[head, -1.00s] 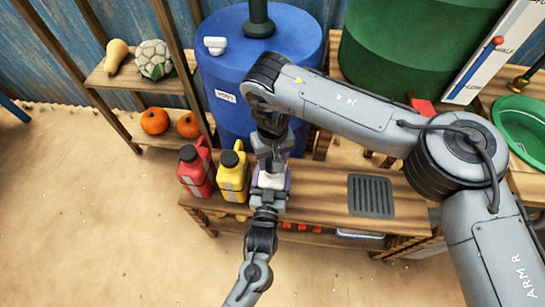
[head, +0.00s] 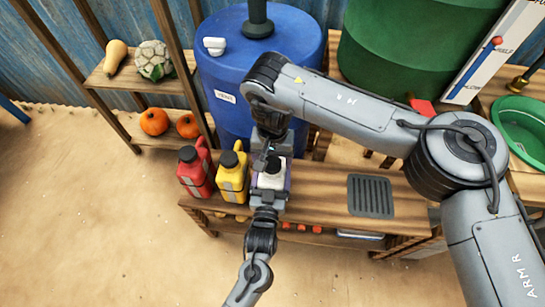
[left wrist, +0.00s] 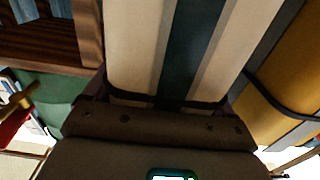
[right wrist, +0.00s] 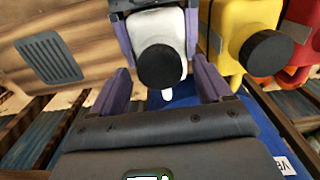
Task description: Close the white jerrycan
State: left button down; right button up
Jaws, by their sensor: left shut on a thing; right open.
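The white jerrycan (head: 271,179) stands on the wooden bench, partly hidden between my two hands. A round black cap (right wrist: 164,66) sits on its top. I cannot tell how tightly the cap sits. My left gripper (head: 268,194) is shut on the jerrycan's body from the front; in the left wrist view the pale body with a dark stripe (left wrist: 190,50) fills the space between the fingers. My right gripper (right wrist: 163,85) is open; its purple-padded fingers are on either side of the cap, apart from it. The right hand (head: 272,148) is just behind and above the cap.
A yellow jerrycan (head: 232,178) and a red jerrycan (head: 192,175) stand close to the left, both with black caps. A blue barrel (head: 228,75) stands behind. A dark slotted grate (head: 371,196) lies to the right on the bench (head: 325,190), with bare wood between.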

jog(key=shift+r, duration=2.2)
jog(key=shift+c, duration=0.4)
